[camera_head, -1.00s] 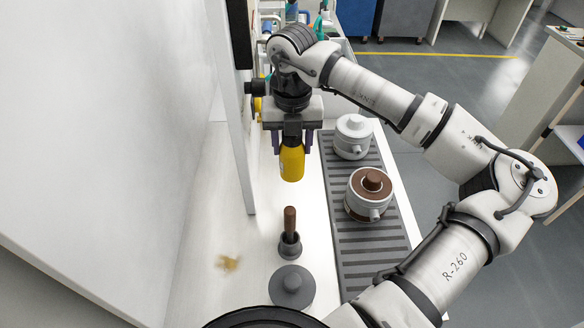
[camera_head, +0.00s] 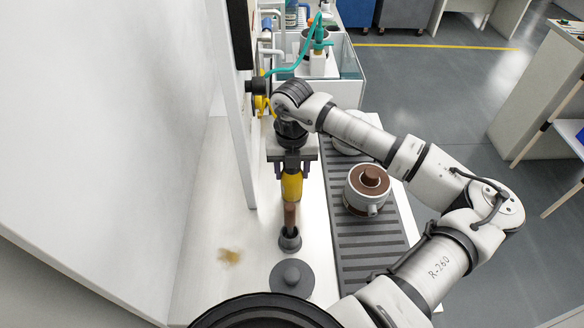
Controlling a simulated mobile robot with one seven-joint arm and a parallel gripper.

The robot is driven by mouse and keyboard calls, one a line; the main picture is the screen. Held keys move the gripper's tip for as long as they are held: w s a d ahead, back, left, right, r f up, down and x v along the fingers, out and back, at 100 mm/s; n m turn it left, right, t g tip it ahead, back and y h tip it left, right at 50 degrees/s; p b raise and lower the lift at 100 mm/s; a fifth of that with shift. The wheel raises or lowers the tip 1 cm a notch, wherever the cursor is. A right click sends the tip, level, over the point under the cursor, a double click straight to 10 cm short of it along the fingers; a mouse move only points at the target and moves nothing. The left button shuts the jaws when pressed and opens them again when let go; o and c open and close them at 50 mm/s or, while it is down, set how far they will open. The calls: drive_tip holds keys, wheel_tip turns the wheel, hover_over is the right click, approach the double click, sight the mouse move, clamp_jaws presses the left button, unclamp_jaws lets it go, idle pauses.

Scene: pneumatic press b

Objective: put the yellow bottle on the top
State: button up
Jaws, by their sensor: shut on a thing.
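My gripper (camera_head: 291,163) is shut on the yellow bottle (camera_head: 291,187), in the middle of the picture above the white worktop (camera_head: 200,200). Its fingers cover the bottle's upper part. The bottle hangs roughly upright. In the picture its lower end meets the top of a brown handle (camera_head: 290,214) that stands in a dark grey cup-like base (camera_head: 290,239). I cannot tell whether the bottle touches the handle or is only in line with it.
A dark grey knobbed disc (camera_head: 291,280) lies nearer. To the right, a brown-topped grey pot (camera_head: 367,190) stands on the ribbed grey strip (camera_head: 365,245); another pot is mostly behind my arm. A white wall panel (camera_head: 120,120) bounds the left. A brownish stain (camera_head: 229,256) marks the worktop.

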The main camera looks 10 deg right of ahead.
drive_tip(key=shift+f, duration=0.2)
drive_tip(key=o, duration=1.1)
drive_tip(key=shift+r, duration=0.1)
drive_tip(key=shift+r, duration=0.1)
wheel_tip(320, 180, up, 12)
drive_tip(key=shift+r+b, duration=0.1)
drive_tip(key=shift+b, duration=1.15)
